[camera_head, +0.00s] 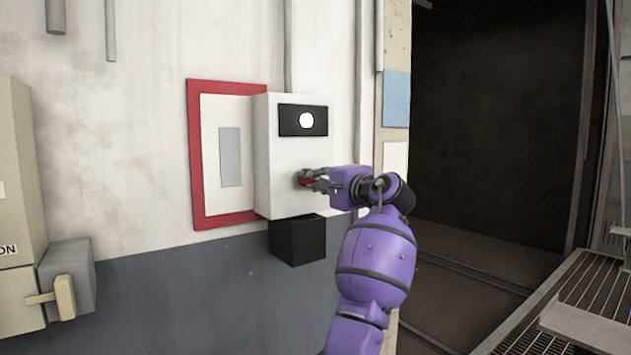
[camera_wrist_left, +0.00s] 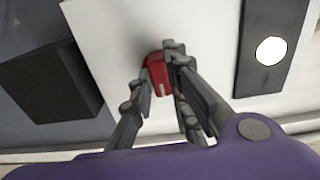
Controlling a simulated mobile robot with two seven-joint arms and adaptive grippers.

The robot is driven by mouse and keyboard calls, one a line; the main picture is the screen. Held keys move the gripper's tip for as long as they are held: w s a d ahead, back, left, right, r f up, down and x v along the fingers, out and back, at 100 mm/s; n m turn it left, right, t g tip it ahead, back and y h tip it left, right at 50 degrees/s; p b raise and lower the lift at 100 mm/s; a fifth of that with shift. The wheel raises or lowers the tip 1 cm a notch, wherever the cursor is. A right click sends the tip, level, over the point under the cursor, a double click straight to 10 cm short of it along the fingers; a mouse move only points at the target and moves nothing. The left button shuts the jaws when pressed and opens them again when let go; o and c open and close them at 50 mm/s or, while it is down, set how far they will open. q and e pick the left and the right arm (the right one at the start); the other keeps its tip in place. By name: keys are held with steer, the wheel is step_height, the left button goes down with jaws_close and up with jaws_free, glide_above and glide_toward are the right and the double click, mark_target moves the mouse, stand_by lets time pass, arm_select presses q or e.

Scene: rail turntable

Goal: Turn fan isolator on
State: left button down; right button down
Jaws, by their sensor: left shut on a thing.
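The fan isolator is a white box (camera_head: 283,164) on the wall, with a black panel (camera_head: 290,121) and a round white lit lamp (camera_head: 306,120) near its top. A red knob (camera_head: 302,179) sits low on its front face; it shows larger in the left wrist view (camera_wrist_left: 156,72), with a pale mark on it. My left gripper (camera_head: 312,181) is at the knob, its fingers shut on it from both sides. In the left wrist view the gripper (camera_wrist_left: 160,85) partly covers the knob. My right gripper is in neither view.
A black box (camera_head: 298,240) is below the white box. A red-framed panel (camera_head: 195,150) is on the wall to its left. A beige cabinet (camera_head: 18,180) with a grey lever box (camera_head: 70,275) stands at far left. A dark opening (camera_head: 490,130) and metal grating (camera_head: 590,290) lie to the right.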

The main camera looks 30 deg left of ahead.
arm_select(q)
steer(key=shift+m, duration=0.3)
steer(key=c, duration=1.7)
jaws_free()
steer(key=v, duration=1.2)
